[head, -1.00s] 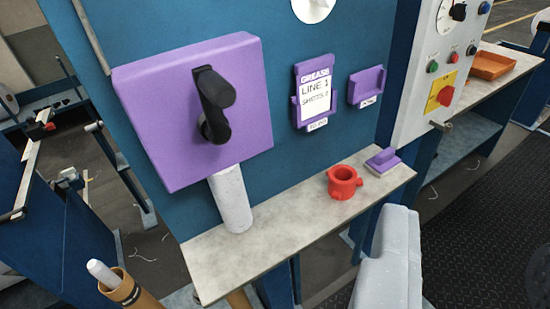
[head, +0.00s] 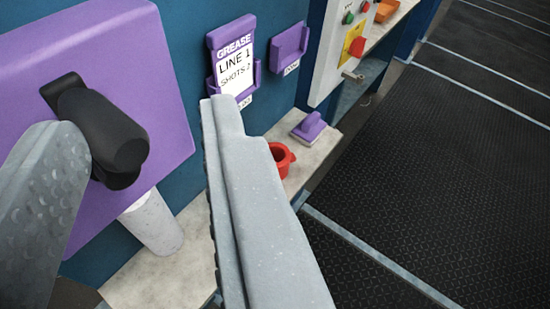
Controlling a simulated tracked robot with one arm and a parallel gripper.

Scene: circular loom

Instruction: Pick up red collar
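The red collar (head: 281,158) is a short red ring that sits on the light shelf (head: 146,281). In the head view it is partly hidden behind the right finger of my gripper (head: 135,145). My gripper is open, with its two grey fingers wide apart and nothing held between them. The left finger is at the left edge, in front of the purple panel. The collar lies beyond the right finger, outside the gap; I cannot tell whether they touch.
A purple panel (head: 165,60) with a black crank handle (head: 100,130) stands close by at left, a white cylinder (head: 152,225) below it. A purple-handled block (head: 308,127) sits beside the collar. A grease card holder (head: 233,55) is on the blue wall. Dark floor lies open at right.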

